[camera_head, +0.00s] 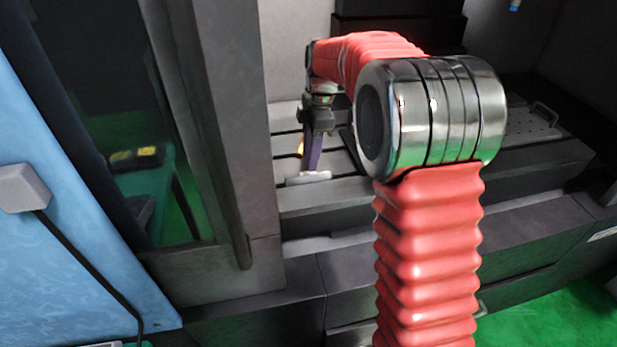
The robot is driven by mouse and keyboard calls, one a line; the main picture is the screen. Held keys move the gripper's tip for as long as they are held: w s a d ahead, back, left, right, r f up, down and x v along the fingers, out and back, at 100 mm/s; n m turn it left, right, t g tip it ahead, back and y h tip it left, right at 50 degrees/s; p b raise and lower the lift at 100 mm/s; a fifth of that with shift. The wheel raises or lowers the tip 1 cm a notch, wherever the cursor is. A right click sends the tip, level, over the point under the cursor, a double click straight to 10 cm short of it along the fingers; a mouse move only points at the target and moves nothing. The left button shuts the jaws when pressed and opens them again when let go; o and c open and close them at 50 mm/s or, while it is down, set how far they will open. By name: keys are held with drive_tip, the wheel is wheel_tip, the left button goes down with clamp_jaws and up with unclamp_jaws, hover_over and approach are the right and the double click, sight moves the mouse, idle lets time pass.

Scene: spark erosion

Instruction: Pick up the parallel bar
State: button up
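A small light-grey bar (308,178), which looks like the parallel bar, lies flat near the front edge of the slotted machine table (285,150). My gripper (313,168) points down right over the bar, with its fingertips at or just above it. I see the gripper from one side, so one finger hides the other. I cannot tell whether the fingers touch the bar or how far apart they are. My arm covers part of the table to the right.
A dark machine column with a door frame (215,130) stands close on the left. A perforated plate with a handle (530,125) is at the right. Dark blocks (400,20) rise behind the arm. A yellow-black item (148,157) shows on a green surface behind the glass.

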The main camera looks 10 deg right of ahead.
sight(308, 177)
drive_tip(key=shift+f, duration=0.15)
drive_tip(key=shift+a+f, duration=0.2)
drive_tip(key=shift+f, duration=2.35)
clamp_jaws()
